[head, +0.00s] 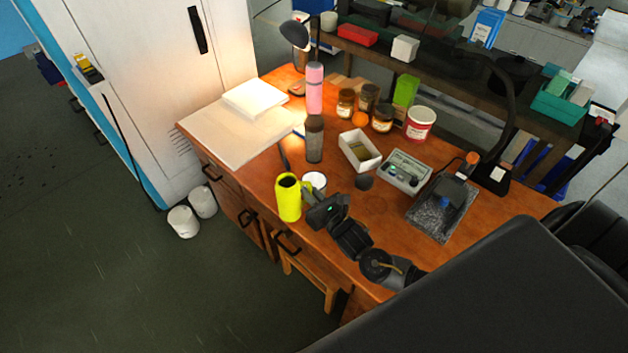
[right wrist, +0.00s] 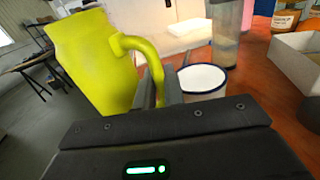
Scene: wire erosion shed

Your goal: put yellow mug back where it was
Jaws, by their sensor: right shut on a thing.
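The yellow mug (head: 288,199) is tall and upright near the table's front edge, left of my right gripper (head: 307,192). In the right wrist view the mug (right wrist: 92,60) fills the upper left. Its handle (right wrist: 148,58) runs down between the fingers of my right gripper (right wrist: 160,92), which is shut on it. I cannot tell whether the mug's base touches the wooden table (head: 385,215). My left gripper is not in view.
A white mug with a blue rim (head: 316,179) stands close behind the yellow mug. A grey tumbler (head: 314,140), a pink bottle (head: 315,88) and a white open box (head: 360,151) stand farther back. White papers (head: 235,128) lie at the left.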

